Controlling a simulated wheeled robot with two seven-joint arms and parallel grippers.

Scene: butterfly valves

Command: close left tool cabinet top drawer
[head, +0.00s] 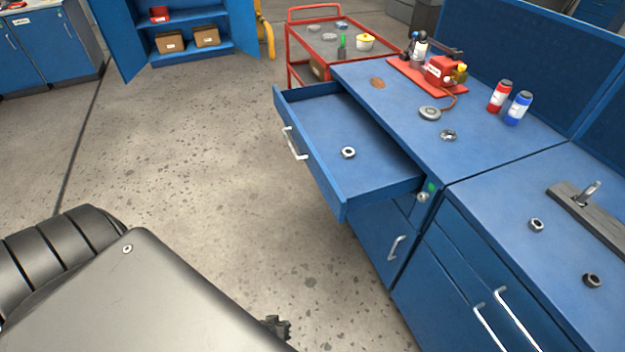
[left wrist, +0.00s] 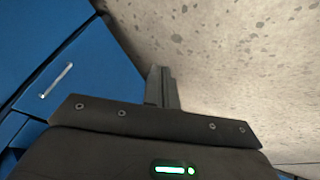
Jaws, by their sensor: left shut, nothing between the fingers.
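The top drawer (head: 375,190) of the left tool cabinet (head: 380,240) stands pulled out far in the head view. Its silver handle (head: 294,144) is on the front panel, and a metal nut (head: 348,153) lies inside. In the left wrist view my left gripper (left wrist: 162,72) has its fingers together, with nothing between them, over the concrete floor. A blue cabinet front with a silver handle (left wrist: 57,80) is to the left of the fingers, apart from them. My right gripper is in neither view.
The blue worktop (head: 480,110) holds a red-based device (head: 440,72), red and blue bottles (head: 518,108) and small parts. A second cabinet (head: 470,270) stands to the right, with nuts on top. A red cart (head: 325,40) is behind the drawer. Open floor (head: 200,140) lies left of it.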

